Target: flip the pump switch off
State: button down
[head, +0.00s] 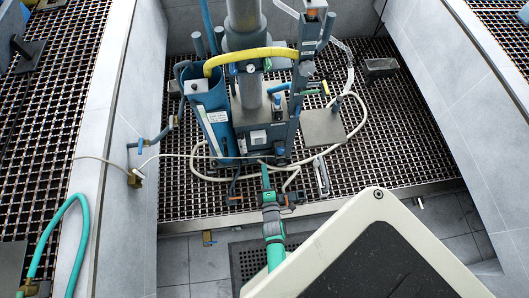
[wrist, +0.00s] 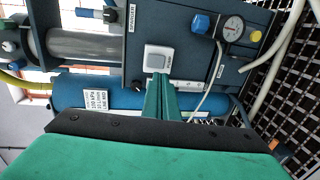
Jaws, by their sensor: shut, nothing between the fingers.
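The pump switch (wrist: 158,57) is a pale square plate with a grey rocker on the dark blue panel, in the upper middle of the wrist view. In the head view it is a small light box (head: 257,136) low on the machine's front. I cannot tell which way the rocker is set. My gripper (wrist: 161,78) has its green fingers shut and empty, pointing at the panel. Their tips overlap the lower edge of the switch plate in the wrist view; I cannot tell whether they touch. In the head view my gripper (head: 264,168) is just below the switch.
A gauge (wrist: 233,28) and a blue knob (wrist: 200,23) sit right of the switch. A blue tank (head: 208,115) with a yellow hose (head: 250,54) stands at left. A pale hose (head: 340,140) loops over the grating (head: 385,130). Grey walls flank the bay.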

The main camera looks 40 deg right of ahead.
aim_at(260, 143)
jog(key=x, duration=1.1)
jog(key=shift+w, duration=0.2)
jog(key=shift+f, duration=0.1)
jog(key=shift+w+d+f, duration=0.1)
jog(key=shift+w+d, duration=0.1)
jog(key=shift+w, duration=0.05)
jog(key=s+a+f, duration=0.2)
jog(key=s+a, duration=0.5)
jog(key=s, duration=0.5)
jog(key=shift+a+f, duration=0.15)
jog(key=shift+a, duration=0.05)
jog(key=shift+s, duration=0.1)
